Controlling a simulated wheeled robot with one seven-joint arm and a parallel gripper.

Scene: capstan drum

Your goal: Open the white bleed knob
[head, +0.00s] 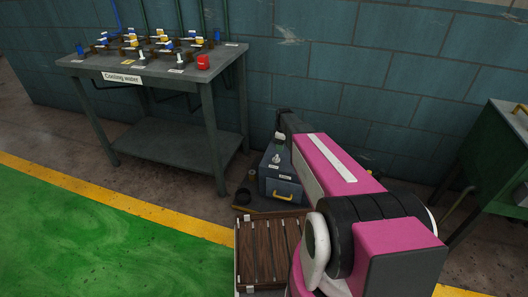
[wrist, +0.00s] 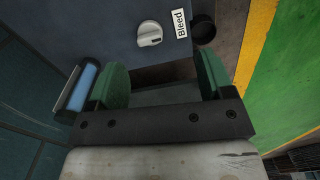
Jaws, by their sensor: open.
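The white bleed knob (wrist: 150,34) is a small round knob with a raised grip bar, on a dark blue-grey face in the wrist view. A "Bleed" label (wrist: 180,23) is beside it. My gripper (wrist: 161,65) is open, with its two green fingers wide apart and nothing between them. The knob lies beyond the fingertips, apart from them, toward the top of the picture. In the head view the blue-grey box (head: 284,187) stands low by the wall, with small white parts on top and a yellow handle. My arm hides part of it, and the fingers cannot be made out there.
A blue bar-like part (wrist: 78,88) is close beside the left finger. A dark round cup (wrist: 203,30) is by the label. A "Cooling water" bench (head: 150,68) with several valves stands left, a wooden slatted crate (head: 262,255) in front. A green cabinet (head: 500,150) is right.

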